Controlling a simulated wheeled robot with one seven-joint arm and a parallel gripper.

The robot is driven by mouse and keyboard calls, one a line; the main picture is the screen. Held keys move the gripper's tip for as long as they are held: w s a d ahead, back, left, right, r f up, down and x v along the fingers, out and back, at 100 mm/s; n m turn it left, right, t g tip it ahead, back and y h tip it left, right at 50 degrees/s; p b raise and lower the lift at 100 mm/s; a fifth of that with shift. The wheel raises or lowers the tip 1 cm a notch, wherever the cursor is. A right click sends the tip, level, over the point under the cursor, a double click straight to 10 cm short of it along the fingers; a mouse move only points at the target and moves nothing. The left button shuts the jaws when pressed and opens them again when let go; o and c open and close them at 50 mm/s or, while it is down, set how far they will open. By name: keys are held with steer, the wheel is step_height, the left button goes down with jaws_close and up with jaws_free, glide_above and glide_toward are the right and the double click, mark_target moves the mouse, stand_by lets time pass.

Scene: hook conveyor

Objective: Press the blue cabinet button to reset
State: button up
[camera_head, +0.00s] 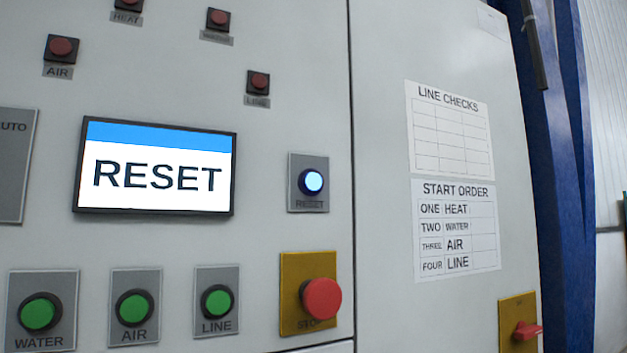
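The blue button (312,181) sits on a grey plate labelled RESET on the cabinet front (270,120), right of the screen. Its face glows pale blue-white inside a dark blue ring. The screen (153,167) shows the word RESET under a blue band. My gripper is not in view, and nothing touches the button.
A red STOP button (320,298) on a yellow plate sticks out just below the blue button. Green buttons WATER (39,312), AIR (133,308) and LINE (216,302) line the bottom. Dark red lamps are above. A red switch (527,331) is at lower right.

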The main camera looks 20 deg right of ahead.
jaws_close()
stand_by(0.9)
